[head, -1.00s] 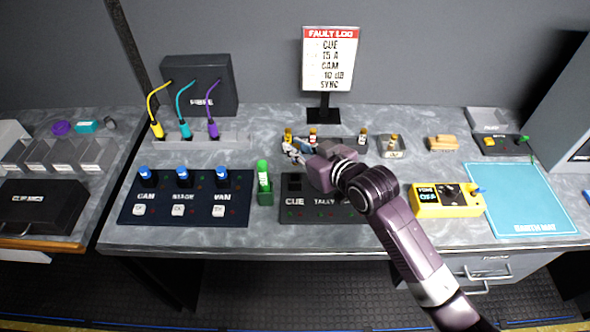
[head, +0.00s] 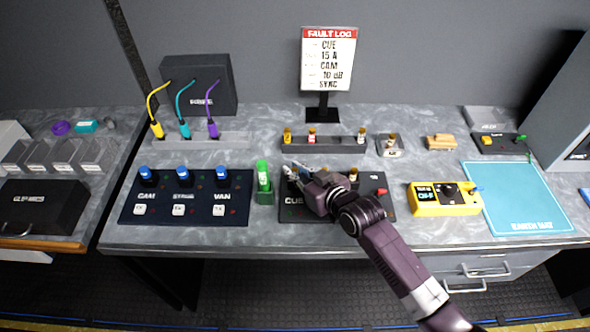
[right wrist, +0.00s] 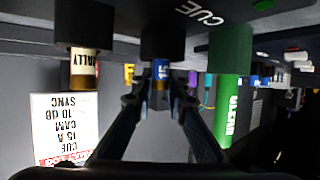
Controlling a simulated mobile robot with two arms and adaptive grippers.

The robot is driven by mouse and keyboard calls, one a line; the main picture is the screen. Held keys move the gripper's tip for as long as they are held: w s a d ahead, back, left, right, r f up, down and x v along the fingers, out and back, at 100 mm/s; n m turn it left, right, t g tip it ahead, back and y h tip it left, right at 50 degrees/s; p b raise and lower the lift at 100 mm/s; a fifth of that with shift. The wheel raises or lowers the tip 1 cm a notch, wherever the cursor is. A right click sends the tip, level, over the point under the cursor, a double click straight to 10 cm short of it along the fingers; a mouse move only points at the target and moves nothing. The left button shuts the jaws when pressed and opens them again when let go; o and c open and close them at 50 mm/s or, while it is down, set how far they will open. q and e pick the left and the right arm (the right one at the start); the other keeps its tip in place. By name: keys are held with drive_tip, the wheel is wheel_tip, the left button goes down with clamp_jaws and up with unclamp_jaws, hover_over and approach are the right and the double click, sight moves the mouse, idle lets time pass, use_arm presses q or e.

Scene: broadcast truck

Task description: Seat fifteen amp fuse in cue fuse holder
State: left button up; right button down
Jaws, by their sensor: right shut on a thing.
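My right gripper (head: 287,168) is over the back left of the dark CUE/TALLY panel (head: 300,215). In the right wrist view, which is upside down, the gripper (right wrist: 160,98) is shut on a blue-banded fuse (right wrist: 161,70). The fuse is in line with the black CUE fuse holder (right wrist: 162,40), its end at the holder's mouth. I cannot tell how deep it sits. The CUE holder is mostly hidden by my gripper in the head view. A TALLY fuse (head: 353,173) stands in the holder beside it. My left gripper is not in view.
A fuse rack (head: 338,148) with several fuses stands behind the panel. A green tube (head: 263,174) stands close to its left. A yellow meter (head: 443,198) lies to the right. The fault log sign (head: 328,65) reads CUE, 15 A.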

drive_tip(key=c, duration=2)
unclamp_jaws()
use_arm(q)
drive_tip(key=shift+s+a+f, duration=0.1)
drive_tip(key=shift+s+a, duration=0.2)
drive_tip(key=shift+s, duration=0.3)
use_arm(e)
drive_tip(key=shift+o, duration=0.5)
drive_tip(key=shift+r, duration=0.1)
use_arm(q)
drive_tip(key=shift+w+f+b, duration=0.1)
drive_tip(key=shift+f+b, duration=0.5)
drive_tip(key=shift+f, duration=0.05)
use_arm(e)
drive_tip(key=v, duration=1.2)
